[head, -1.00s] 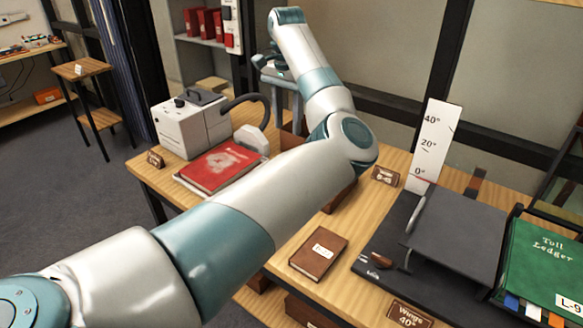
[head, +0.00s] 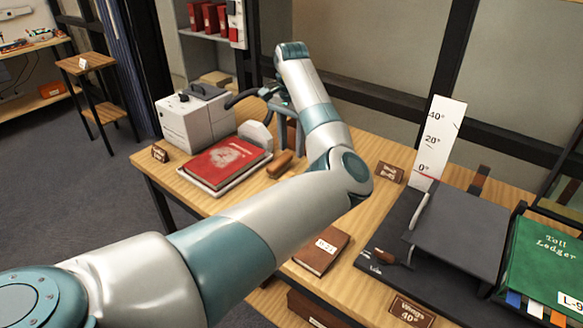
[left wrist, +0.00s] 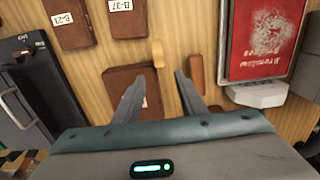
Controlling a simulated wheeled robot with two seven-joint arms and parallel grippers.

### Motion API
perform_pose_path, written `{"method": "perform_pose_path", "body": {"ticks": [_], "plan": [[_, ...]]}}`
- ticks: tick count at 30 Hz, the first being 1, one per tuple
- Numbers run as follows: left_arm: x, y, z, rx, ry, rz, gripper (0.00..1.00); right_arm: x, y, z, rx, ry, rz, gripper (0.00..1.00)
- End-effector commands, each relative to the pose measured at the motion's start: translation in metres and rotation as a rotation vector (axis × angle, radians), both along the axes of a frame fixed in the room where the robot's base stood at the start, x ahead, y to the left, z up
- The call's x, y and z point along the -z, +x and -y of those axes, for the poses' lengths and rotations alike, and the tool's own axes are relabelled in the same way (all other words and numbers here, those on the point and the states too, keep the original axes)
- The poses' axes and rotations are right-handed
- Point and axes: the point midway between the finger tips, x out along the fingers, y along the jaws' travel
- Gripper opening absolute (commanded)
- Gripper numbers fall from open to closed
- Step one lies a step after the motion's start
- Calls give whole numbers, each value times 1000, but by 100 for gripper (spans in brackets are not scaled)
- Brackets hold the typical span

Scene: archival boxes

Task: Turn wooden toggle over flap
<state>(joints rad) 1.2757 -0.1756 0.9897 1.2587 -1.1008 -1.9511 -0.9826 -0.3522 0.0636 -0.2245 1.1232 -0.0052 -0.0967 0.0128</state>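My left gripper (left wrist: 160,88) points down at the table in the left wrist view, its two dark fingers apart with a gap between them. A pale wooden peg (left wrist: 157,56), which looks like the toggle, shows in that gap, touching neither finger as far as I can tell. My right gripper is out of view.
An orange-brown wooden bar (left wrist: 195,72) lies right of the fingers, beside a red book (left wrist: 267,40). Brown boxes (left wrist: 70,22) lie beyond. In the head view a white machine (head: 195,122) stands left and a dark angled stand (head: 455,228) right.

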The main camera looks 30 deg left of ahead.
Motion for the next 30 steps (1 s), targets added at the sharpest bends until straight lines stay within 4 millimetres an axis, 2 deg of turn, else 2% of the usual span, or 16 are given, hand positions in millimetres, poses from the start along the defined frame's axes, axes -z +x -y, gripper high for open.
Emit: {"method": "perform_pose_path", "body": {"ticks": [9,15,20,29,30], "plan": [[56,-1,1,0,-2,-2,38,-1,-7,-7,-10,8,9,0],[78,0,1,0,-2,-1,38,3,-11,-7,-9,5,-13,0],[86,0,0,-1,-1,0,38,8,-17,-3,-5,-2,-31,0],[87,0,0,-1,-1,0,38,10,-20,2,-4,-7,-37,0],[87,0,0,-1,-1,0,28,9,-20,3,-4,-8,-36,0]]}}
